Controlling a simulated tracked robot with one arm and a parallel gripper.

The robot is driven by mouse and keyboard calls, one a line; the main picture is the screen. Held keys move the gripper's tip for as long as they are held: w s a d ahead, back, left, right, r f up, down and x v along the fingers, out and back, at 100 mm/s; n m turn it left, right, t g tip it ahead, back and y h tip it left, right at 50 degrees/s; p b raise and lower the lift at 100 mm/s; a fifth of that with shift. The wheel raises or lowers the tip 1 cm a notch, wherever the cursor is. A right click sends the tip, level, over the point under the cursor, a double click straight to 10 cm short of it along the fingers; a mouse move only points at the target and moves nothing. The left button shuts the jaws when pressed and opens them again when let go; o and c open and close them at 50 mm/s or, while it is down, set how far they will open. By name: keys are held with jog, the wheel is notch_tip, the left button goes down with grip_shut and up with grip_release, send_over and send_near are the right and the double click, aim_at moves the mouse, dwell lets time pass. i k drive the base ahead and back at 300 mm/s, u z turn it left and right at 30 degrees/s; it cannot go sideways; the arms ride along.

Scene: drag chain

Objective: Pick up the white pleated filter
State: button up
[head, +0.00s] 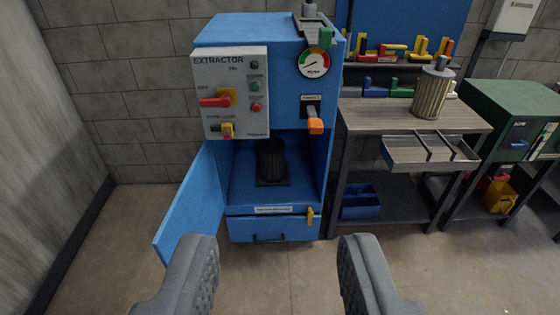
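A pleated cylindrical filter (431,94), off-white to tan with a grey cap and a stub on top, stands upright on the workbench (375,118) at the right. A dark, ribbed cylinder (272,160) stands inside the open lower compartment of the blue extractor cabinet (263,28). My gripper (278,245) is open and empty at the bottom of the view, in front of the cabinet. Its two grey fingers are wide apart. The pleated filter is beyond them, up and to the right, and touches neither finger.
The cabinet's blue door (188,205) hangs open to the left. A metal tray (428,152) sticks out from the bench front. A blue bin (361,202) sits on the lower shelf. A green cabinet (510,105) stands at the right. The floor in front is clear.

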aim_at(272, 149)
jog(key=i, duration=0.95)
jog(key=u, duration=0.05)
